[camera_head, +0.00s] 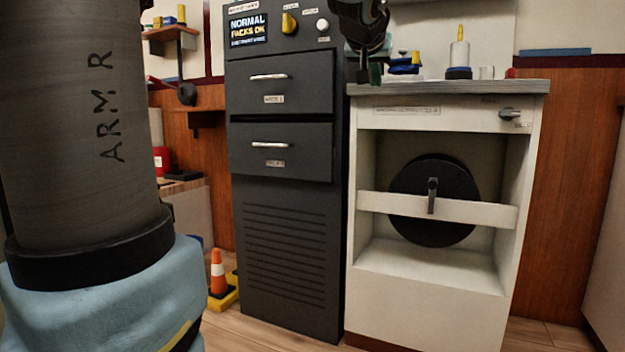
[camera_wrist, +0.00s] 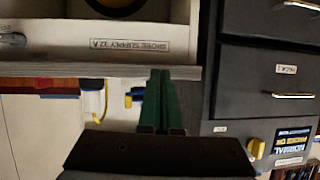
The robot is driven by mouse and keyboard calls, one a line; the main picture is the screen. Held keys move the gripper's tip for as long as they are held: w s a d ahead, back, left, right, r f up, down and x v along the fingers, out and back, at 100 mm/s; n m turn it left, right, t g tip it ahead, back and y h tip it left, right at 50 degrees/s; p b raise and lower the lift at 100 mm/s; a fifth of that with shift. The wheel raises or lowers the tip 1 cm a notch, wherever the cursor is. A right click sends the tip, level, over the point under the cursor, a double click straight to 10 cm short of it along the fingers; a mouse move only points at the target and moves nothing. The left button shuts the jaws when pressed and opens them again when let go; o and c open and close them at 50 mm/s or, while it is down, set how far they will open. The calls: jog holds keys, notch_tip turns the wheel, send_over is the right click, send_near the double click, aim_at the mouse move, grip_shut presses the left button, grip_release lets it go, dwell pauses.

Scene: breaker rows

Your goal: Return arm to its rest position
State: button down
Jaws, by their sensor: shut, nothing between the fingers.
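My gripper (camera_wrist: 158,78) shows in the wrist view as two green fingers pressed together with nothing between them. In the head view my gripper (camera_head: 370,74) hangs at the top centre, in front of the worktop's left end and close to the dark cabinet's upper right side. Its fingers point down there. The wrist picture is turned upside down relative to the head view. A large grey part of my own arm, marked "ARM R", fills the left of the head view.
A dark cabinet (camera_head: 285,215) has two drawers, a yellow knob (camera_head: 289,23) and a lit display (camera_head: 248,29). A white unit (camera_head: 430,302) holds a black reel (camera_head: 433,172) behind a bar. Small items stand on its worktop (camera_head: 450,87).

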jog(key=s+a+f+n+g+y+p, duration=0.1)
jog(key=a+f+g+y+p, duration=0.15)
jog(key=a+f, duration=0.45)
jog(key=s+a+f+n+g+y+p, duration=0.1)
jog(key=s+a+f+g+p, duration=0.2)
jog(key=f, duration=0.7)
jog(key=s+a+f+n+g+p, duration=0.1)
jog(key=s+a+f+g+p, duration=0.25)
jog(key=s+a+f, duration=0.35)
jog(key=s+a+f+n+g+p, duration=0.1)
jog(key=s+a+f+g+p, duration=0.15)
jog(key=s+f+p, duration=0.4)
notch_tip(320, 180, up, 39)
jog(key=s+p, duration=0.1)
jog(key=p, duration=3.3)
jog(key=shift+a+f+m+y+p, duration=0.2)
jog(key=shift+a+m+y+p, duration=0.05)
jog(key=shift+m+y+p, duration=0.1)
jog(key=c, duration=1.6)
grip_release()
jog(key=shift+s+t, duration=0.1)
jog(key=shift+t, duration=0.15)
